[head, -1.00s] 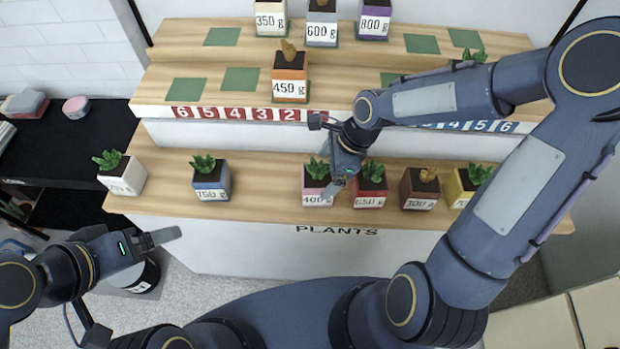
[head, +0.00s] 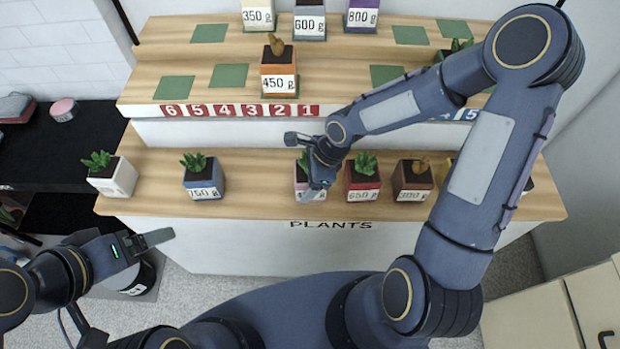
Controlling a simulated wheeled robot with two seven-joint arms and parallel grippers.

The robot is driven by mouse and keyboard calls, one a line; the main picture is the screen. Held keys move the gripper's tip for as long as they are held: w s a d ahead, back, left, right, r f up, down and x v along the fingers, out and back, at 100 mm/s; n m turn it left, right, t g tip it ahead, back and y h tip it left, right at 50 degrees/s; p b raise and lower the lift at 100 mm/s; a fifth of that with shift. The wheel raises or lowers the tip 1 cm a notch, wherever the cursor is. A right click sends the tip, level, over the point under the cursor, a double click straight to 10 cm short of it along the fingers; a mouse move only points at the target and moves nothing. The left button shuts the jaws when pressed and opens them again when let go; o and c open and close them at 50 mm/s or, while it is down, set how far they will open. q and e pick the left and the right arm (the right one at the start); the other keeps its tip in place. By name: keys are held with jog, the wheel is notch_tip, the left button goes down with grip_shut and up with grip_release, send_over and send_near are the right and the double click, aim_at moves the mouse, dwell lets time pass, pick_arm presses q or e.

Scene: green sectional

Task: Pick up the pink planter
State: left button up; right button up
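The pink planter (head: 301,188) stands on the lower wooden shelf with a green plant in it, between the blue 750 g planter and the red 650 g planter. My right gripper (head: 306,164) is over it with fingers spread, one at the far side and one in front of its face. The gripper hides most of the plant and the label. I cannot tell whether the fingers touch the planter. My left gripper (head: 130,285) is open and empty at the lower left, well away from the shelf.
The blue planter (head: 203,178), red planter (head: 363,180), brown planter (head: 412,182) and white planter (head: 112,175) share the lower shelf. An orange 450 g planter (head: 278,72) stands on the step above. Free shelf lies between blue and pink.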

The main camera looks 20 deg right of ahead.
jog(key=c, duration=0.7)
jog(key=shift+c, duration=0.2)
